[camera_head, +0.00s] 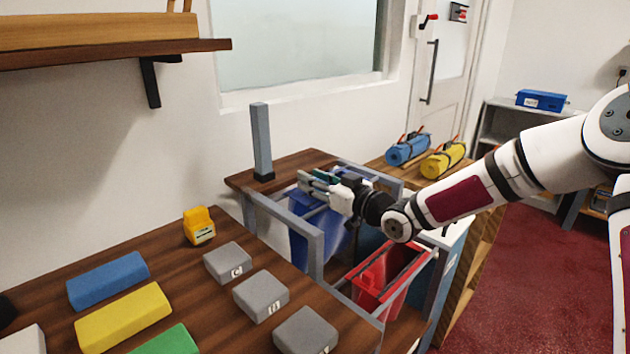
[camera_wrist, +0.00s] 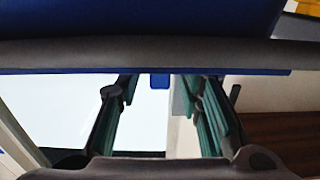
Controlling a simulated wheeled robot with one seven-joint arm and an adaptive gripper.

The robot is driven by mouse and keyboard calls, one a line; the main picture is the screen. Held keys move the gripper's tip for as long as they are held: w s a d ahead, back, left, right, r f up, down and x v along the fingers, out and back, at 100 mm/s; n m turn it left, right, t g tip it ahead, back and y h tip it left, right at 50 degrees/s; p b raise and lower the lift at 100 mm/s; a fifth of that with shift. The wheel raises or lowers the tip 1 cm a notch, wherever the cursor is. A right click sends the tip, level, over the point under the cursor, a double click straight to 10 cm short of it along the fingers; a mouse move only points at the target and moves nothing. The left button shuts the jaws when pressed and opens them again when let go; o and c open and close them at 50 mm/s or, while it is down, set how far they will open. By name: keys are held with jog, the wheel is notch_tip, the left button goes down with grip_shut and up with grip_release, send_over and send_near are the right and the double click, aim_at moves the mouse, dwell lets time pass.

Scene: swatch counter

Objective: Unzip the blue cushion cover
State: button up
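A blue item, which may be the cushion cover (camera_head: 318,232), sits inside the grey metal frame in the head view, just below my gripper (camera_head: 310,178). In the wrist view a blue surface (camera_wrist: 150,18) fills the top, crossed by a dark grey band (camera_wrist: 60,55). A small blue tab (camera_wrist: 159,82) hangs below the band, between the gripper's two green-padded fingers. The fingers are apart and touch nothing that I can see. I cannot tell whether the tab is a zip pull. No zip teeth show.
A red bin (camera_head: 375,285) hangs in the frame beside the blue item. An upright grey post (camera_head: 262,142) stands behind the gripper. Grey blocks (camera_head: 228,263), coloured blocks (camera_head: 122,316) and a yellow device (camera_head: 199,226) lie on the counter. Blue (camera_head: 407,149) and yellow rolls (camera_head: 443,159) lie behind.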

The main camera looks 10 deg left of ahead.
aim_at(300, 199)
grip_shut()
jog(key=s+a, duration=0.2)
jog(key=s, duration=0.1)
jog(key=shift+s+a, duration=0.15)
jog(key=shift+a, duration=0.15)
jog(key=shift+s+a+f, duration=0.1)
jog(key=shift+s+a, duration=0.1)
jog(key=shift+s, duration=0.1)
grip_release()
jog(key=shift+s+a, duration=0.1)
